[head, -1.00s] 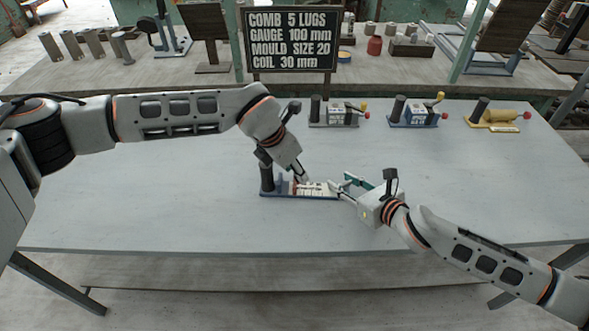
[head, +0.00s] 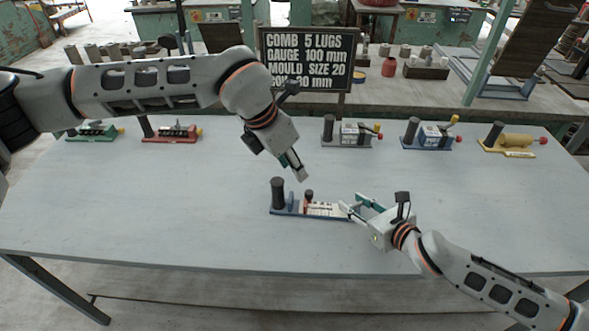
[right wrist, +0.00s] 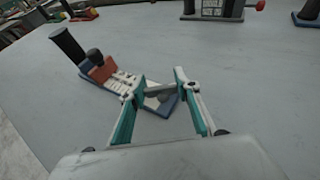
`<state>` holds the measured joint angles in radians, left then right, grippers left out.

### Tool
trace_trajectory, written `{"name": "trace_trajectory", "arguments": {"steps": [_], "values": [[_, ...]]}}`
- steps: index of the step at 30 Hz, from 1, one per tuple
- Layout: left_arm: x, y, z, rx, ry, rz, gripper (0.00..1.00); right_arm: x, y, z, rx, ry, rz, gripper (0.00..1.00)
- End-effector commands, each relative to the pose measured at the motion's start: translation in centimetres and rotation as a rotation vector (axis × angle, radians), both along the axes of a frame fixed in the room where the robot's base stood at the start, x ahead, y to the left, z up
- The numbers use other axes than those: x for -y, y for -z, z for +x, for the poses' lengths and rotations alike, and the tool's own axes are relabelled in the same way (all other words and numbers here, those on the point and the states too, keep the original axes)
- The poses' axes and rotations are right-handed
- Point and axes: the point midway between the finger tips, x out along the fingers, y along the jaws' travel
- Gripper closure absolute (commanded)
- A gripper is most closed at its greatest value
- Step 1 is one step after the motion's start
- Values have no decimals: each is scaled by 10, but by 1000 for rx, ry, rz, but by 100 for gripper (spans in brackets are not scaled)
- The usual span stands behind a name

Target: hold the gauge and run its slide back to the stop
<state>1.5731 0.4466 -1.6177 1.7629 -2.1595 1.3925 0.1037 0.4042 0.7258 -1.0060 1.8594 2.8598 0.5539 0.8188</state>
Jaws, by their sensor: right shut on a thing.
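The gauge (head: 290,210) lies on the table, with a blue base, a dark upright post at its left end and a pale marked strip. Its reddish slide (right wrist: 103,69) with a dark knob sits toward the post end; I cannot tell whether it touches the stop. My right gripper (head: 352,207) is shut on the gauge's right end; its teal fingers also show in the right wrist view (right wrist: 160,80). My left gripper (head: 300,174) is above the gauge, clear of the slide knob. Its fingers show edge-on, so their opening is unclear.
Along the table's back stand a green device (head: 95,132), a red one (head: 172,135), a grey one (head: 345,141), a blue one (head: 429,141) and a yellow one (head: 512,142). A dark sign (head: 310,58) stands behind. The table (head: 150,210) is clear around the gauge.

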Motion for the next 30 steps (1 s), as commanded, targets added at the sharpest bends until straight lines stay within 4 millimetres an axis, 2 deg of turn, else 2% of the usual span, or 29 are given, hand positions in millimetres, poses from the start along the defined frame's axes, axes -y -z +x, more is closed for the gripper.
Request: {"name": "trace_trajectory", "arguments": {"steps": [9,10,12,23,26,30], "values": [[0,0,0,0,0,0,67,-1,0,-1,-1,-1,1,100],[0,0,0,0,0,0,67,-1,0,-1,-2,-1,1,61],[0,0,0,0,0,0,67,-1,0,-1,-1,-1,1,49],[0,0,0,0,1,0,67,1,-1,-2,0,-1,0,49],[0,0,0,0,1,0,67,5,-3,-9,-1,-1,0,49],[0,0,0,0,1,0,67,17,-12,-27,-2,0,-2,49]]}}
